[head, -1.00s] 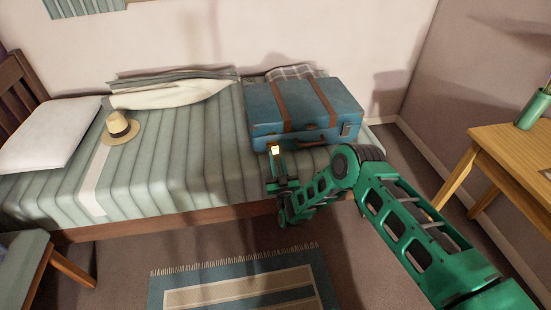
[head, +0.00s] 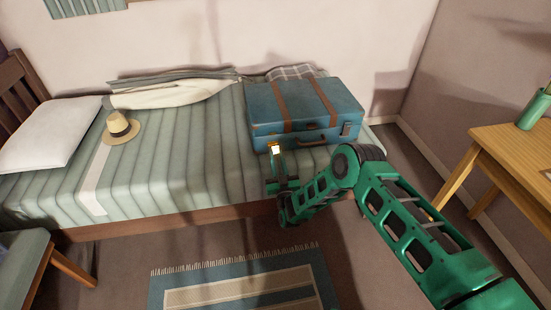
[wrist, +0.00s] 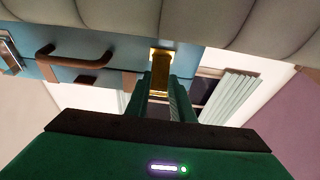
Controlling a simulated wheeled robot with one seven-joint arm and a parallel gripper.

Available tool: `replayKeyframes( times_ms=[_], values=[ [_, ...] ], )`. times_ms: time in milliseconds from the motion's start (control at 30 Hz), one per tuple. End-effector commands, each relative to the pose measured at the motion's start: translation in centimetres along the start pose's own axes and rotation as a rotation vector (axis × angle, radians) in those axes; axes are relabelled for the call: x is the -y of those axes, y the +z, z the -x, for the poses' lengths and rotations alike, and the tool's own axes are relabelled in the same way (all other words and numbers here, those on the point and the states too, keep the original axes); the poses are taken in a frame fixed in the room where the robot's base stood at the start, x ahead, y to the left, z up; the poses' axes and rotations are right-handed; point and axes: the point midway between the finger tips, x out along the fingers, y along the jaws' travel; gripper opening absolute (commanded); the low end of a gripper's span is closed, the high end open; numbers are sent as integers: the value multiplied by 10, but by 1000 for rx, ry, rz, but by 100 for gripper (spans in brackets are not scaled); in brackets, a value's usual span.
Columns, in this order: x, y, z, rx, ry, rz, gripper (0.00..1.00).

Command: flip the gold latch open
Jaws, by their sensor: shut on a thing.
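The blue suitcase (head: 262,130) with brown straps lies shut on the bed, its front facing me. The gold latch (wrist: 161,65) is on the suitcase front, beside the brown handle (wrist: 72,54) in the wrist view. My gripper (wrist: 160,88) is at the suitcase's left front, its two green fingers shut on the latch's lower end in the wrist view. In the head view my gripper (head: 277,160) hides most of the latch, and only a bright glint shows at its tip. A second, silvery latch (wrist: 9,52) is at the left edge of the wrist view.
The striped bed (head: 190,150) holds a straw hat (head: 121,128), a white pillow (head: 48,132) and folded cloths (head: 175,92). A wooden table (head: 515,150) stands at the right. A rug (head: 240,280) lies on the floor in front.

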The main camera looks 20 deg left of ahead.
Motion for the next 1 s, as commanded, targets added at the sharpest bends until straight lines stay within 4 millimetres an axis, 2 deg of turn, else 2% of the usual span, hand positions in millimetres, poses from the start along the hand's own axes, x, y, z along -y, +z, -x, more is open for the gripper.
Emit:
replayKeyframes(
  times_ms=[533, 567, 600, 633, 1000],
  values=[
    [0, 4, 2, 10, -2, 1, 0],
    [0, 4, 2, 10, -2, 1, 28],
    [0, 4, 2, 9, -2, 1, 38],
    [0, 3, 2, 9, -2, 1, 41],
    [0, 2, 6, 4, -1, 0, 41]
  ],
)
